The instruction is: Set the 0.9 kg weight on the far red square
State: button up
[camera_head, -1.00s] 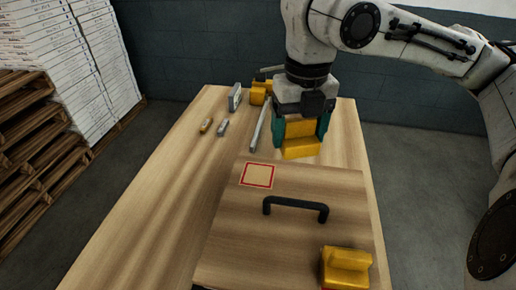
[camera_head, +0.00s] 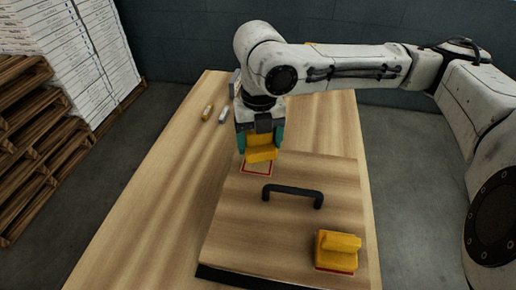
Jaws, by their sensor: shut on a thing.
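My gripper (camera_head: 261,144) is shut on a yellow weight (camera_head: 262,155), with its teal fingers on both sides of the block. The weight is over the back part of the far red square (camera_head: 257,173), whose front outline shows below it. I cannot tell whether the weight touches the board or hangs just above it. A second yellow weight (camera_head: 337,250) sits at the near right corner of the board, with a red outline showing at its front edge. Any marking of mass on the weights is too small to read.
The wooden board (camera_head: 225,235) lies on the table (camera_head: 150,215) and has a raised black handle (camera_head: 292,192) in its middle. The table's left side is clear.

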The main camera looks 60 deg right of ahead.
aim_at(258, 144)
jog(key=shift+w+f, duration=0.2)
jog(key=shift+f, duration=1.45)
jog(key=shift+f, duration=0.1)
jog(key=o, duration=1.9)
jog(key=shift+f, duration=0.1)
jog(key=shift+c, duration=0.2)
notch_tip(258, 144, up, 12)
jog(key=shift+r, duration=0.15)
